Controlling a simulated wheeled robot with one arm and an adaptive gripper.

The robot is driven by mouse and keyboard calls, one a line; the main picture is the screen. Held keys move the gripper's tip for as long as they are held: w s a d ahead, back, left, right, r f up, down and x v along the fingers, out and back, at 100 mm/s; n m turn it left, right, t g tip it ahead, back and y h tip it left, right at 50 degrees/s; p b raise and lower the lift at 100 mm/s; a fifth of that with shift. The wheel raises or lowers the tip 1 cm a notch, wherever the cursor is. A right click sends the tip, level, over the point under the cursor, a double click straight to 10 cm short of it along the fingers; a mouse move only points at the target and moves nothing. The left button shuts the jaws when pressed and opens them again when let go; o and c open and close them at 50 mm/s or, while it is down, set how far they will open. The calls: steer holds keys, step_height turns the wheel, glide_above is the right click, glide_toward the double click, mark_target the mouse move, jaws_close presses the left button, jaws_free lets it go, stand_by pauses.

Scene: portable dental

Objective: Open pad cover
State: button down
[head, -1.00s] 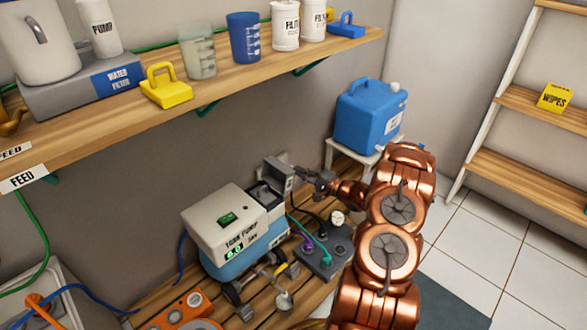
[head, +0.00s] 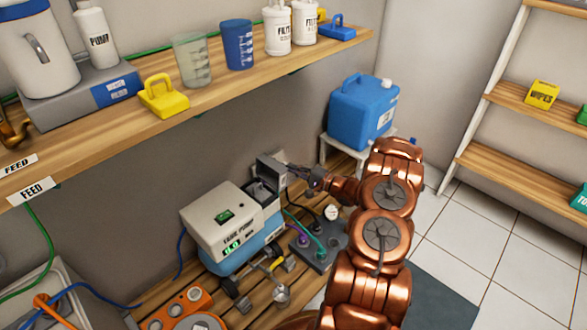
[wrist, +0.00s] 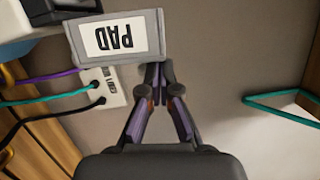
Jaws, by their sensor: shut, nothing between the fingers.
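The pad cover (head: 271,168) is a grey flap at the right end of the white and blue tank pump (head: 222,220). It stands raised, with a dark opening (head: 262,190) beside it. In the wrist view, the cover (wrist: 152,36) shows its white PAD label upside down at the upper left. My gripper (head: 290,168) is just right of the cover in the head view. In the wrist view, my gripper (wrist: 157,70) has its fingertips together and empty, right by the cover's lower right edge. I cannot tell whether they touch it.
A grey box with a gauge and cables (head: 318,245) stands right of the pump on the slatted bench. A blue canister (head: 360,118) is behind my arm. A wooden shelf (head: 130,130) with bottles and cups hangs above. Tiled floor (head: 455,250) is open at right.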

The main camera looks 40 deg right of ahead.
steer(key=s+d+p, duration=0.3)
steer(key=s+d, duration=0.4)
steer(key=s, duration=0.1)
steer(key=shift+s+d+f, duration=0.2)
steer(key=shift+s+d, duration=0.15)
